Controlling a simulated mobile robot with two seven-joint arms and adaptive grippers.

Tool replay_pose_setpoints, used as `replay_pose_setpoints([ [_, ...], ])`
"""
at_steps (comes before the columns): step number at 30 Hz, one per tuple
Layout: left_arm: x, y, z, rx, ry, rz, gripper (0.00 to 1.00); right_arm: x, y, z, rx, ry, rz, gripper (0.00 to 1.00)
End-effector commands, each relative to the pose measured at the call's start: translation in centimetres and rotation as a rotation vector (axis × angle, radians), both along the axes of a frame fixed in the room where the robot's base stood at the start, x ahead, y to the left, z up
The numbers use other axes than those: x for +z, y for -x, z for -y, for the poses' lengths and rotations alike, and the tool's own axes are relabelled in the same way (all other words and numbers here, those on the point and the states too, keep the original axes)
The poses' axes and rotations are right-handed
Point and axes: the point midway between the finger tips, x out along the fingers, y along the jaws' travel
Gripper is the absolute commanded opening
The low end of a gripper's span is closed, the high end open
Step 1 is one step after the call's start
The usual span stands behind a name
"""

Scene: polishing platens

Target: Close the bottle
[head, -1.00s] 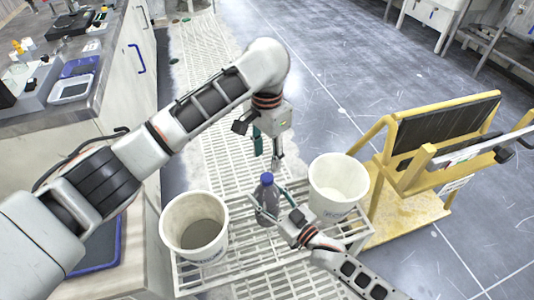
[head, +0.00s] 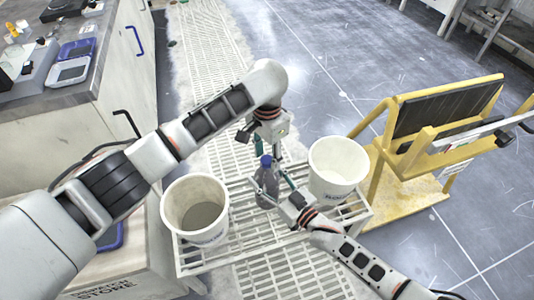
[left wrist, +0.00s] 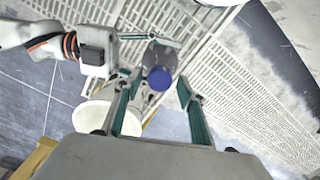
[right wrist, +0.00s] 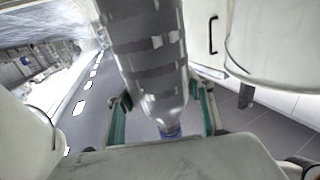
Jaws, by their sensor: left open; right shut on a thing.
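A clear grey bottle (head: 266,188) with a blue cap (head: 266,161) on its neck stands upright between two white buckets. How tightly the cap sits cannot be told. My right gripper (head: 281,187) is shut around the bottle's body from the right; the bottle fills the space between its fingers in the right wrist view (right wrist: 160,90). My left gripper (head: 267,149) points down right over the bottle, open. In the left wrist view, the cap (left wrist: 160,79) shows between its spread fingers, with a gap on each side.
The white buckets (head: 167,212) and (head: 313,170) stand close on either side, on a white slatted rack (head: 245,250). A yellow frame with a dark panel (head: 445,110) stands at the right. A counter with blue trays (head: 78,48) is at the left. Open floor lies behind.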

Motion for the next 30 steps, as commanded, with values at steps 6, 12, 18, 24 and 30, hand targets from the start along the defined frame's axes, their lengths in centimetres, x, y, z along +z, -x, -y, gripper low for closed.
replay_pose_setpoints([
  [6, 0.01, 0.02, 0.01, 0.0, 0.001, -0.001, 0.01, -0.01, -0.01, 0.01, 0.0, 0.0, 0.0, 0.0],
  [12, 0.02, 0.02, 0.01, -0.007, 0.001, -0.001, 0.0, 0.0, -0.01, 0.01, 0.0, 0.0, 0.0, 0.0],
  [18, 0.01, 0.03, 0.03, -0.211, 0.001, -0.001, 0.0, 0.0, -0.01, 0.01, 0.0, 0.0, 0.0, 0.0],
  [24, -0.03, 0.07, 0.04, -0.573, 0.001, -0.002, 0.0, 0.0, -0.01, 0.02, 0.0, 0.0, 0.0, 0.0],
  [30, -0.07, 0.07, 0.05, -0.917, 0.001, -0.001, 0.0, -0.01, -0.01, 0.02, 0.0, 0.0, 0.0, 0.0],
])
